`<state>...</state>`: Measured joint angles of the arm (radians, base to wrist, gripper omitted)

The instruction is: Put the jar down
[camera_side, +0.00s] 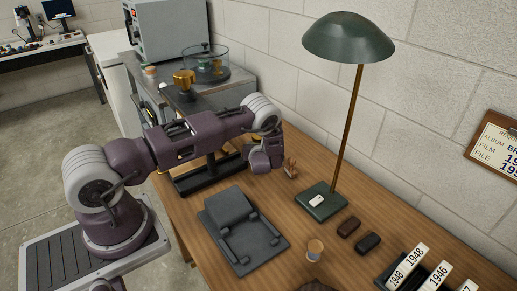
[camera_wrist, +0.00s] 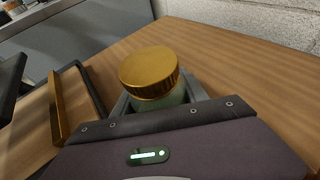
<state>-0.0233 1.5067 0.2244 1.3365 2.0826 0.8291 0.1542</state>
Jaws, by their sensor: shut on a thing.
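The jar (camera_wrist: 160,98) has a ribbed gold lid and a pale green body. It shows in the wrist view between the grey fingers of my gripper (camera_wrist: 158,104), which is shut on it. The lower part of the jar is hidden by the gripper body. In the side view my gripper (camera_side: 268,158) is over the back part of the wooden table (camera_side: 185,215), left of the green lamp. The jar cannot be made out clearly there. I cannot tell whether its base touches the table.
A green desk lamp (camera_side: 322,203) stands right of my gripper. A small tan object (camera_side: 291,168) is close beside the gripper. A grey cradle (camera_side: 240,228), a small jar (camera_side: 315,249), two dark cases (camera_side: 368,243) and year-marked dividers (camera_side: 408,266) occupy the front. Bare wood shows between them.

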